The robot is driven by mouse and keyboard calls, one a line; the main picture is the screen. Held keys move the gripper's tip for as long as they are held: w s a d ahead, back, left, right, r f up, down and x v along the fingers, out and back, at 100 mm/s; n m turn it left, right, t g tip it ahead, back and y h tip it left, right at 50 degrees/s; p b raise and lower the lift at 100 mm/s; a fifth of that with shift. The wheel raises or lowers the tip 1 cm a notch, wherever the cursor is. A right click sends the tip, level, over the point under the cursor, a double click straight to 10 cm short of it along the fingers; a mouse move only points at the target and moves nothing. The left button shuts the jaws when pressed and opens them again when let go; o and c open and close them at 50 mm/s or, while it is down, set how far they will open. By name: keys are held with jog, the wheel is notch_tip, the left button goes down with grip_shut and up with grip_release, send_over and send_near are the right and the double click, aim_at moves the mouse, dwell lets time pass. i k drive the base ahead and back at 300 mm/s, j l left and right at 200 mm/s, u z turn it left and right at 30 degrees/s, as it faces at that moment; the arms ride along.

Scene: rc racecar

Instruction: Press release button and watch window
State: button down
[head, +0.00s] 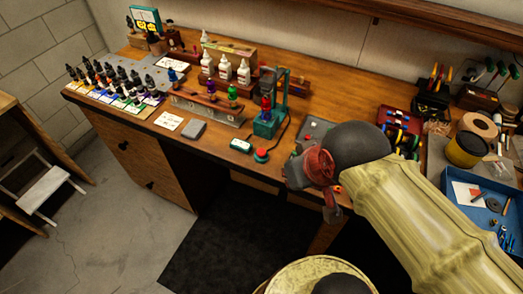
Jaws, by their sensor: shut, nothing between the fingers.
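A red round button (261,155) on a dark base sits near the front edge of the workbench. Just left of it lies a small teal box with a pale window (241,146); what the window reads is too small to tell. A teal press-like stand (268,122) with a red part in it stands behind the button, and a dark cable runs nearby. I cannot tell from the frame which part is the release button. My gripper (332,207) is right of the button and apart from it, at the bench's front edge. It is shut and empty, its fingers partly hidden.
The workbench (140,62) holds several dropper bottles at left, white bottles (243,72) behind, and a grey block (193,130) near the front. A blue tray (477,205), a yellow-black jar (467,150) and a red tray stand at right, by my arm. A step stool (45,185) is at left.

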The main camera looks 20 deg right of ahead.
aim_at(260, 152)
jog(key=j+z, duration=0.3)
jog(key=j, duration=0.4)
jog(key=j+z, duration=0.35)
jog(key=j, duration=0.4)
jog(key=k+j+z, duration=0.15)
jog(key=j+z, duration=0.15)
jog(key=j, duration=0.35)
